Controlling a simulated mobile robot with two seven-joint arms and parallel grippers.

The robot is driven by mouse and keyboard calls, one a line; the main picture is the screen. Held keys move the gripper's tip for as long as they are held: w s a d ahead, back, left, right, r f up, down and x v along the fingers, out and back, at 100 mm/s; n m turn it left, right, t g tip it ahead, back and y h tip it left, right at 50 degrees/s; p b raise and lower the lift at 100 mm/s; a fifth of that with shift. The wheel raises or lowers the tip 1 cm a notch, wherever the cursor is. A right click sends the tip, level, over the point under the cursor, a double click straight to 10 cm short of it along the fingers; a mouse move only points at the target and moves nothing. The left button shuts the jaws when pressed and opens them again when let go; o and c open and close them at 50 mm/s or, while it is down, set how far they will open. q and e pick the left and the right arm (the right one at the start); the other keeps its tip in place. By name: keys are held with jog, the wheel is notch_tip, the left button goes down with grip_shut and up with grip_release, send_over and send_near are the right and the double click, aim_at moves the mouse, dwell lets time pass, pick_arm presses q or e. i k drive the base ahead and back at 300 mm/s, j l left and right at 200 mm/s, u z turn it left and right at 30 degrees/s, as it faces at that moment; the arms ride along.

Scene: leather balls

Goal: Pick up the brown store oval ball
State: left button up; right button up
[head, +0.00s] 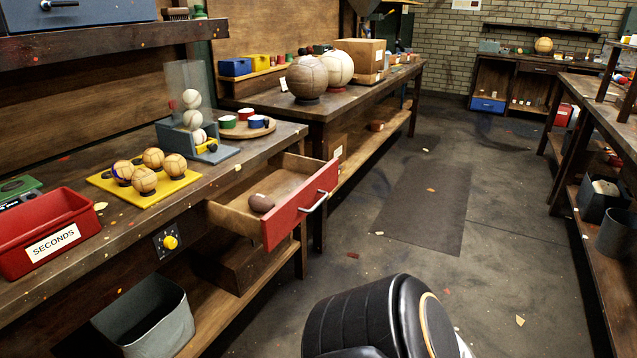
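A small dark brown oval ball (261,203) lies in an open drawer (237,215) with a red front, under the workbench on the left. It rests on the drawer floor near the red front, with a small pale tag or mark beside it. Nothing is holding it. Neither of my grippers is in the head view.
The workbench (112,232) carries a red SECONDS bin (45,228), a yellow tray (183,184) with several small tan balls, and a clear-fronted dispenser of white balls (191,98). The drawer juts into the aisle. A dark mat (425,205) lies on open floor.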

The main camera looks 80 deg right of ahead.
aim_at(261, 203)
jog(key=i+z, duration=0.1)
jog(key=z, duration=2.85)
jog(key=i+j, duration=0.1)
jog(key=j, duration=1.9)
jog(key=i+l, duration=0.5)
jog(key=l, duration=0.15)
jog(key=i+l, duration=0.55)
jog(key=i+l+u, duration=0.1)
jog(key=l+u, duration=0.2)
jog(key=u, duration=0.15)
jog(key=i+l+u, duration=0.1)
jog(key=l+u, duration=0.2)
jog(key=u, duration=0.15)
